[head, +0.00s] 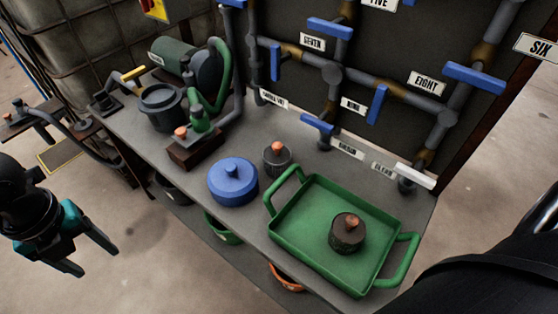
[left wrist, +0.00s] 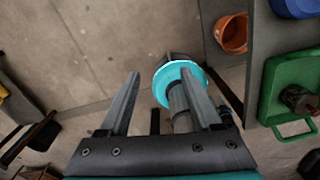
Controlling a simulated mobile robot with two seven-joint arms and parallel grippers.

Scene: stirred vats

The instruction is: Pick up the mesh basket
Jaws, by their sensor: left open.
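A small dark round piece with a rough, mesh-like side and a copper-coloured knob (head: 346,236) stands inside the green tray; I take it for the mesh basket, but cannot be sure. It also seems to show at the right edge of the left wrist view (left wrist: 300,99). A similar dark piece with a copper knob (head: 277,160) stands on the bench behind the tray. My left gripper (head: 98,262) is open and empty, over the floor left of the bench and well apart from both. My right gripper is not seen.
The green tray (head: 304,244) has raised handles at two ends. A blue lidded pot (head: 233,183), a black pot (head: 162,108) and a green pump (head: 172,57) stand on the bench. Pipes with blue valve handles (head: 330,28) rise behind. An orange pot (left wrist: 231,33) sits below.

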